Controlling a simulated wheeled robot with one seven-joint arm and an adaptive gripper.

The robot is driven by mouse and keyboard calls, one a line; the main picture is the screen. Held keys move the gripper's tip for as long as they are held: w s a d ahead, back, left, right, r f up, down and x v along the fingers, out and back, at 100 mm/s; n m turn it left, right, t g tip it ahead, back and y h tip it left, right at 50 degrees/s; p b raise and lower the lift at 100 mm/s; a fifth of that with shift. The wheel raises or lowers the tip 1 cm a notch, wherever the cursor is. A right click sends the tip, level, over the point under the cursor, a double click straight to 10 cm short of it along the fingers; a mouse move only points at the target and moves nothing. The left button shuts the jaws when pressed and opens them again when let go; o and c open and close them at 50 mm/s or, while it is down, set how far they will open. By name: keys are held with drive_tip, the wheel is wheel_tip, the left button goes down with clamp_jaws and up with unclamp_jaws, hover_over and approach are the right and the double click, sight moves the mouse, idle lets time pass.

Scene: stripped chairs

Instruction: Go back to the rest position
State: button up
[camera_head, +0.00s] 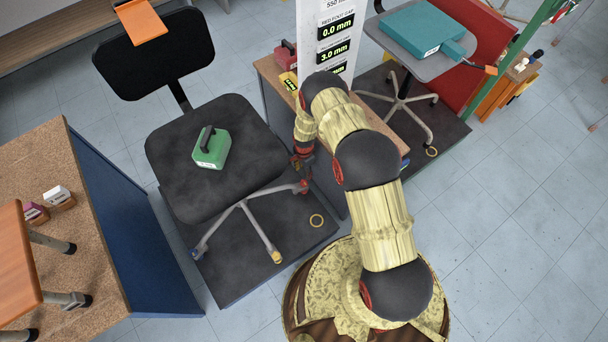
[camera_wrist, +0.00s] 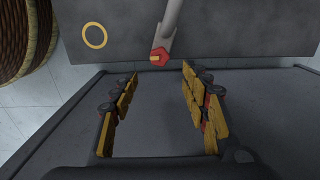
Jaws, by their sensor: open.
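My gripper (camera_wrist: 160,112) shows in the wrist view with its two yellow-padded fingers spread apart and nothing between them. It points down over a dark grey surface, with a chair-leg end (camera_wrist: 160,55) beyond the fingertips. In the head view my arm reaches forward and folds down to the right of a black chair (camera_head: 245,150). A green case (camera_head: 212,150) with a black handle lies on that chair's seat, apart from my arm.
A cork-topped blue bench (camera_head: 95,250) stands at left. A grey chair with a teal case (camera_head: 415,30) stands at upper right. A white sign post (camera_head: 328,40) rises behind my arm. Floor at lower right is clear.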

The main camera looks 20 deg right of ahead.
drive_tip(key=shift+r, duration=0.35)
idle(0.4)
drive_tip(key=s+r+n+g, duration=0.3)
drive_tip(key=s+n, duration=0.3)
drive_tip(key=s, duration=0.4)
drive_tip(key=s+r+n+p, duration=0.1)
drive_tip(key=s+r+n, duration=0.2)
drive_tip(key=r, duration=1.7)
drive_tip(key=s+r+n+p, duration=0.2)
drive_tip(key=r+n, duration=0.2)
drive_tip(key=r, duration=1.5)
drive_tip(key=s+r+t+p, duration=0.1)
drive_tip(key=s+r+t, duration=0.2)
drive_tip(key=r, duration=0.8)
drive_tip(key=s+r+n+t+p, duration=0.1)
drive_tip(key=s+r+t, duration=0.1)
drive_tip(key=s+r, duration=0.5)
drive_tip(key=s+r+t+p, duration=0.2)
drive_tip(key=s+r, duration=0.3)
drive_tip(key=r, duration=1.1)
drive_tip(key=shift+t, duration=0.8)
